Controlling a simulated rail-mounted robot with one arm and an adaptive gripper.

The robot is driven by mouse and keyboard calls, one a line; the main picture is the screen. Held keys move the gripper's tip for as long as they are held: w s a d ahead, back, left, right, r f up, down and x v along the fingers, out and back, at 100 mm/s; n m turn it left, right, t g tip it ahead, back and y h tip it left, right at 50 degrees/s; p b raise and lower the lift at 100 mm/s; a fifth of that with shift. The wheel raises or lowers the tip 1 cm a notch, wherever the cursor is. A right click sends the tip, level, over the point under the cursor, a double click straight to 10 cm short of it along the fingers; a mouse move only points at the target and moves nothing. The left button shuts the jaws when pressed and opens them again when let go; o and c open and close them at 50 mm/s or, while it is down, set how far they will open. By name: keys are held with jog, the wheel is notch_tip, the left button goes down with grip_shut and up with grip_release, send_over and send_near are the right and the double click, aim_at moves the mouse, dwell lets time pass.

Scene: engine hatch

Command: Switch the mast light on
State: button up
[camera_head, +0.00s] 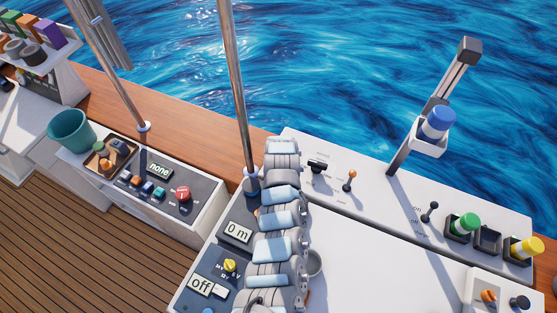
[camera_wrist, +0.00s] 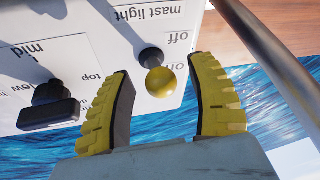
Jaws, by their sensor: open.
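The mast light switch is a small lever with a yellow ball knob (camera_wrist: 162,83) and a dark round base (camera_wrist: 151,57). It stands on a white panel beside the upside-down "mast light" label (camera_wrist: 150,13) and the words "off" and "on". I cannot tell which way it leans. My gripper (camera_wrist: 162,66) is open, its two yellow ribbed fingers on either side of the knob with gaps. In the head view my gripper (camera_head: 283,145) is at the panel's far left end, and my arm appears to hide the lever.
A black selector (camera_wrist: 50,103) marked low, mid, top sits beside the lever; it also shows in the head view (camera_head: 317,165). An orange-knobbed lever (camera_head: 350,175) is further right. A metal post (camera_head: 236,90) stands close left of my arm.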

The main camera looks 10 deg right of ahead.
jog(key=shift+w+f, duration=0.15)
jog(key=shift+f, duration=0.05)
dwell(0.3)
grip_shut()
